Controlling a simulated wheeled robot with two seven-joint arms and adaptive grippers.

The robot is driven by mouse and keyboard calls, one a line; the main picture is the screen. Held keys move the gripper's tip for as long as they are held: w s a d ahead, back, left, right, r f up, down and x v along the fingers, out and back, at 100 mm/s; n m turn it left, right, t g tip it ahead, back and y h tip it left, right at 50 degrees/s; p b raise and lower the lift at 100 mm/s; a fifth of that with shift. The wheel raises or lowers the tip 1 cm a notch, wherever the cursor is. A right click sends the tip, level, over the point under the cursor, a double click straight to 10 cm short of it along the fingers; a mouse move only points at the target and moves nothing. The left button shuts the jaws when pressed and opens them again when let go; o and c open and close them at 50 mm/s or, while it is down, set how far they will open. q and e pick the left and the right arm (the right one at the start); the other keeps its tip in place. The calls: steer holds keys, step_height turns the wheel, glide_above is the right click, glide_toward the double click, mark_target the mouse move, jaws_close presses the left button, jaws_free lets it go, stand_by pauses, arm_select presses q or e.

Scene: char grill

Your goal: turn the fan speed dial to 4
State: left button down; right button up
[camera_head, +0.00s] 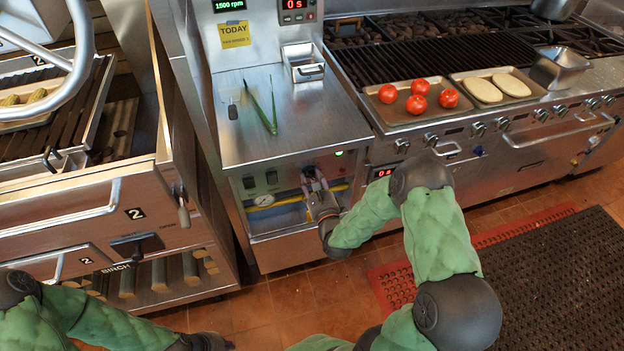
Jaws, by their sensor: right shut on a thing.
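My right gripper (317,186) reaches in to the front panel of the steel cabinet (262,147), below its worktop. It is shut on the fan speed dial, which its fingers largely hide. The dial's number marks cannot be read from here. A green display (230,5) at the top of the cabinet reads 1500 rpm. My left arm comes in at the lower left, and its gripper (212,343) is low at the bottom edge, away from the cabinet. Its fingers are too unclear to tell open from shut.
A round gauge (263,200) and switches sit left of the dial. A wood-fired grill with a large wheel stands left.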

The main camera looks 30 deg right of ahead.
steer(key=shift+d+m, duration=0.3)
steer(key=shift+m, duration=1)
steer(key=shift+a+f, duration=0.1)
steer(key=shift+f, duration=0.05)
steer(key=o, duration=1)
steer(key=shift+o, duration=0.7)
steer(key=shift+f, duration=0.1)
steer(key=v, duration=1.2)
steer(key=shift+a, duration=0.1)
